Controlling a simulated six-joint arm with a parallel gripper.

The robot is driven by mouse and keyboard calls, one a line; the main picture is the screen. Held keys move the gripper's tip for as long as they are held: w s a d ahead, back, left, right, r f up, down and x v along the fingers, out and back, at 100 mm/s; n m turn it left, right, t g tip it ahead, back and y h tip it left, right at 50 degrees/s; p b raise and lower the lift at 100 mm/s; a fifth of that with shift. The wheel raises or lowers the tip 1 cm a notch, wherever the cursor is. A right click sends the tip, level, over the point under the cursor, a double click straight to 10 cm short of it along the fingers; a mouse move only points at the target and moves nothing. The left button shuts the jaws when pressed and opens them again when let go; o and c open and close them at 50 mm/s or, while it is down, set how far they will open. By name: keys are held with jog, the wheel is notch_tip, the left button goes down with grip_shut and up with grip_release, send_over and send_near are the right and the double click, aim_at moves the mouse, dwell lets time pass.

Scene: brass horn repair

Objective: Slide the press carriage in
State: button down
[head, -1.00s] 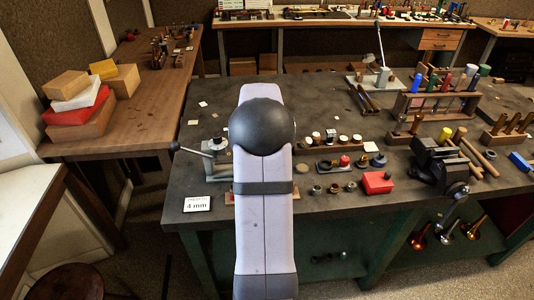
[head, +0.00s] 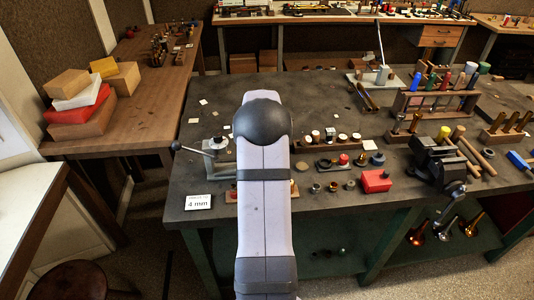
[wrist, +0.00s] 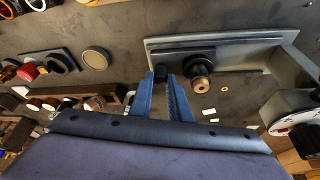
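The press (head: 218,160) stands at the left end of the dark bench, partly hidden behind my arm. Its lever with a black ball end sticks out to the left. In the wrist view, a long grey slotted rail (wrist: 235,44) of the press carries a round black part with a brass tip (wrist: 201,82). In the head view my arm hides the gripper.
A "4 mm" card (head: 198,202) lies at the bench's front left. A white dial (wrist: 298,122) is close at the right in the wrist view. Small pots, a red box (head: 376,181) and a black vise (head: 436,160) stand to the right. The bench's middle back is mostly clear.

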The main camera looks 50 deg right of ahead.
jog(key=w+a+b, duration=0.2)
jog(key=w+a, duration=0.3)
dwell(0.3)
jog(key=c, duration=1.7)
grip_release()
jog(key=shift+o, duration=0.2)
jog(key=shift+r, duration=0.1)
jog(key=b+v, duration=0.2)
jog(key=v, duration=0.5)
jog(key=shift+b, duration=0.3)
jog(key=shift+r, duration=0.15)
